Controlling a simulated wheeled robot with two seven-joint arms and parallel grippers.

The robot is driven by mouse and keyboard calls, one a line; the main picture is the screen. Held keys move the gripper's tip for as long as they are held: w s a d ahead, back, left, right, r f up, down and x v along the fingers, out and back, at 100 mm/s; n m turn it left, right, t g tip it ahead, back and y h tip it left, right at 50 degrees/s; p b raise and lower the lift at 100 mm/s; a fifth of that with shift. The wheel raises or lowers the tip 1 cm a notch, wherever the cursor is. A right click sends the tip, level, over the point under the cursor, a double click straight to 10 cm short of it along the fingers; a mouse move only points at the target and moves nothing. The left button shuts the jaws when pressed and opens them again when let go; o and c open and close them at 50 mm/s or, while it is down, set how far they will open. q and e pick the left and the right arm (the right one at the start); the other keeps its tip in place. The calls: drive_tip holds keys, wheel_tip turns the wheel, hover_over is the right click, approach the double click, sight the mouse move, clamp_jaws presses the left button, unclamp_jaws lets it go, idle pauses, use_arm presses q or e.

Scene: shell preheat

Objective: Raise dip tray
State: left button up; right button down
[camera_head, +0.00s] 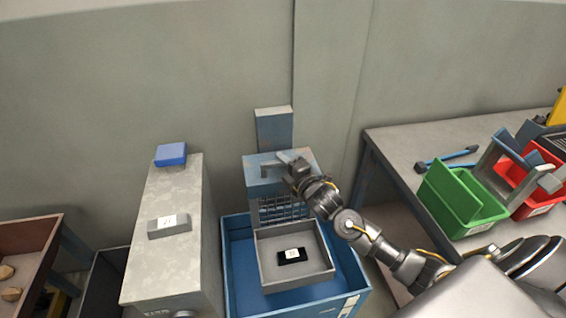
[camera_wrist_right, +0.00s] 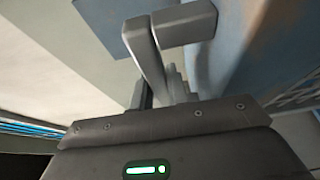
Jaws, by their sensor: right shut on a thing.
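The dip tray (camera_head: 265,277) is a grey, shallow open tray at or inside the mouth of a blue tank (camera_head: 233,265). I cannot tell its exact height against the tank rim. A black piece (camera_head: 291,256) with a white label lies in the tray. A dark grid stands behind the tray, below a blue housing (camera_head: 255,187). My right gripper (camera_head: 285,164) is shut on a grey handle at the top of this housing. The handle (camera_wrist_right: 188,24) also shows in the right wrist view, beside blue-grey metal. My left gripper is not in view.
A grey cabinet (camera_head: 165,265) stands left of the tank, with a small grey labelled block (camera_head: 169,226) and a blue block (camera_head: 171,154) on top. A bench (camera_head: 405,150) at right holds a green bin (camera_head: 462,205) and a red bin (camera_head: 535,208).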

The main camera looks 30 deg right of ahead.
drive_tip(key=shift+w+d+r, duration=0.1)
drive_tip(key=shift+r, duration=0.4)
drive_tip(key=c, duration=1.5)
unclamp_jaws()
drive_tip(key=shift+o, duration=0.7)
drive_tip(key=shift+f, duration=0.15)
drive_tip(key=shift+f, duration=0.1)
drive_tip(key=s+d+b, duration=0.1)
drive_tip(key=s+b, duration=0.1)
drive_tip(key=s, duration=0.9)
drive_tip(key=shift+d, duration=0.2)
